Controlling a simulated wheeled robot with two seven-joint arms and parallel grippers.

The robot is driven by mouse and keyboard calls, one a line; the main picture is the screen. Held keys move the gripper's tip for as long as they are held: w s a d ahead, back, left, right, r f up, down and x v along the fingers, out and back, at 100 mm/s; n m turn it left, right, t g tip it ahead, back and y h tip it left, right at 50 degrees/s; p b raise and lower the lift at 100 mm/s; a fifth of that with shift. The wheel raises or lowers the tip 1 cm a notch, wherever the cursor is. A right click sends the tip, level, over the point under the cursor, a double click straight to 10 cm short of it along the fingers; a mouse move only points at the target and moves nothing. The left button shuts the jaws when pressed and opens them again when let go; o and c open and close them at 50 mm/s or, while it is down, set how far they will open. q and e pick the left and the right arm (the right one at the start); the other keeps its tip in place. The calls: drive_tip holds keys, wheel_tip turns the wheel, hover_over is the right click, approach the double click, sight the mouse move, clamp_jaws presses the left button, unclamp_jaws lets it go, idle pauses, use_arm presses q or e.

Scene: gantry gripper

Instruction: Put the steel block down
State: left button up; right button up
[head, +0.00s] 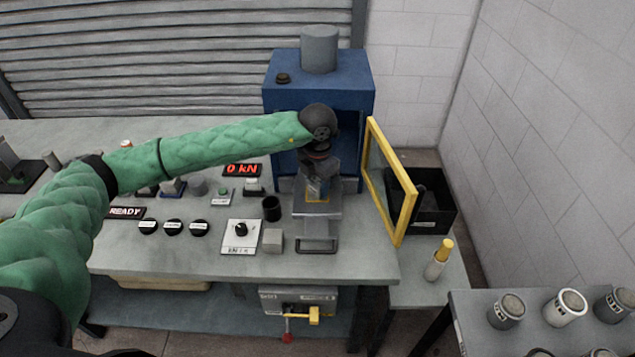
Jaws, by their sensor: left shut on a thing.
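My left gripper (318,190) points down in front of the blue press, over the grey sliding plate (318,228) that sticks out of it. It is shut on a small greyish block, the steel block (318,187), mostly hidden between the fingers. I cannot tell whether the block touches the plate or hangs just above it. A plain light grey cube (272,240) stands on the bench to the left of the plate. My right gripper is out of view.
The blue press (320,80) has its yellow-framed guard (391,182) swung open on the right. A black cup (271,208) and a knob panel (241,236) are left of the plate. The display (243,170) reads 0 kN. A black bin (432,203) stands right.

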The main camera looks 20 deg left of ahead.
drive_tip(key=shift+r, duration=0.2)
use_arm(q)
drive_tip(key=shift+f, duration=0.1)
drive_tip(key=o, duration=1.3)
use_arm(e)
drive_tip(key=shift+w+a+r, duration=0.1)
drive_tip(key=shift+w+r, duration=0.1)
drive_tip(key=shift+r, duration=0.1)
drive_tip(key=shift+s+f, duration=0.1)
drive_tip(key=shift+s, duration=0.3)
